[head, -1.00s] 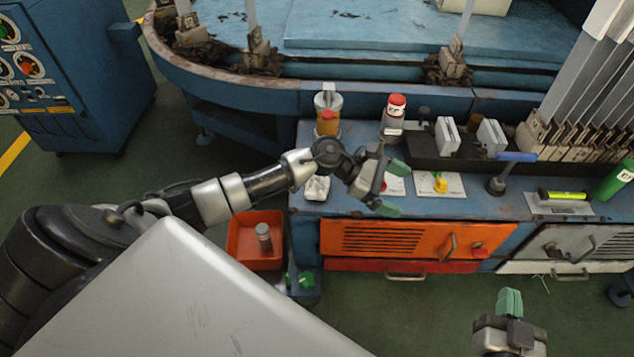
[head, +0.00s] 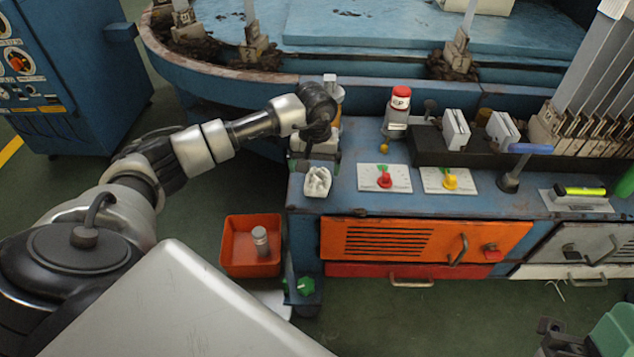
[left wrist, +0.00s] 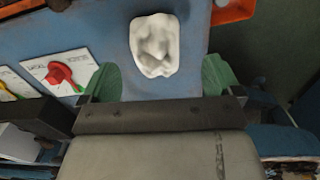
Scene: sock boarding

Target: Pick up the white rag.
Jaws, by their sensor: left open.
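The white rag (head: 317,182) lies crumpled on the blue bench top, near its left front corner. It also shows in the left wrist view (left wrist: 155,46), just ahead of my left gripper and roughly centred between the fingers. My left gripper (head: 314,156) points down just behind the rag in the head view, partly hidden by its own wrist. In the left wrist view its two green fingers (left wrist: 160,80) are apart with nothing between them. My right gripper (head: 590,338) is cut off in the bottom right corner, and its opening does not show.
Cards with a red knob (head: 385,182) and a yellow knob (head: 449,183) lie right of the rag. A red-capped bottle (head: 397,112) stands behind them. An orange bin (head: 236,266) holding a grey cylinder (head: 261,240) is below left of the bench.

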